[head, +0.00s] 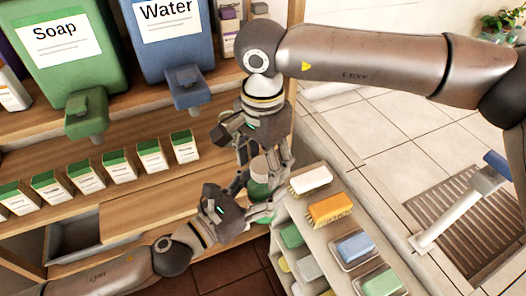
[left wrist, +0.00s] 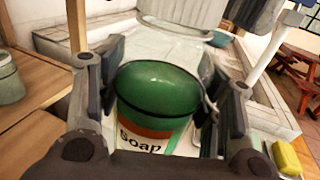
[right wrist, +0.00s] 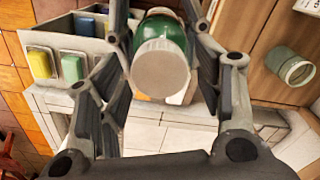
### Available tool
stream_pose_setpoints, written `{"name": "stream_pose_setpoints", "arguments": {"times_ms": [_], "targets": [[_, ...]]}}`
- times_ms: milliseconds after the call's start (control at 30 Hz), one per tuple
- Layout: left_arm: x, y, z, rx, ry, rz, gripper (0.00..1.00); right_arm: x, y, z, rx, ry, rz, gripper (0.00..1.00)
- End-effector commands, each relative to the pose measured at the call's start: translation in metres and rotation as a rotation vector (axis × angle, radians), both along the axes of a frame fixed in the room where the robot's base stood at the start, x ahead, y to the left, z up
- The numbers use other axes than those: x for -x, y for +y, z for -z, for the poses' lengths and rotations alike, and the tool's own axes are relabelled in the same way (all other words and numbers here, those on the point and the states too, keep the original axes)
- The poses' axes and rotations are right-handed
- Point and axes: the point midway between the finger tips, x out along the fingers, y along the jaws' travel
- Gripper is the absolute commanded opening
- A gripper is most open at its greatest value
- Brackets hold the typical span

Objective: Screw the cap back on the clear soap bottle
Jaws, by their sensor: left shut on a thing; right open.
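The clear soap bottle (left wrist: 160,90) stands roughly upright in the left wrist view, part filled with green soap and labelled "Soap". My left gripper (head: 247,213) is shut around its body, with one finger on each side. A pale, ribbed cap (left wrist: 183,12) sits at the bottle's top; its flat round top (right wrist: 160,68) faces the right wrist camera. I cannot tell how tightly it is screwed. My right gripper (head: 262,160) is above the bottle, open, with its fingers spread on either side of the cap. In the head view the grippers partly hide the bottle (head: 259,188).
A rack (head: 330,247) with brushes and soap bars stands just right of the grippers. Green Soap (head: 62,50) and blue Water (head: 172,42) dispensers and several small boxes are on the left shelves. Another green container (right wrist: 290,68) stands on a shelf.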

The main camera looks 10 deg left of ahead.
Motion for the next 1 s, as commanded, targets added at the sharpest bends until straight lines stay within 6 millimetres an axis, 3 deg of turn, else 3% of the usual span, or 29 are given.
{"name": "stream_pose_setpoints", "arguments": {"times_ms": [200,567,767,1000], "targets": [[-0.0001,-0.0002,-0.0017,0.001,-0.003,0.001,0.00,-0.0001,-0.0001,-0.0002,0.000,0.000,0.000,0.59],[0.0000,-0.0003,-0.0017,0.001,-0.003,0.001,0.00,-0.0001,0.0001,-0.0005,-0.001,-0.001,0.000,0.13],[0.0000,-0.0004,-0.0017,0.001,-0.003,0.001,0.00,0.0000,0.0003,-0.0005,-0.001,-0.001,0.080,0.12],[0.0002,-0.0005,-0.0017,0.001,-0.003,0.002,0.00,0.0000,0.0006,-0.0005,-0.002,-0.003,0.477,0.12]]}}
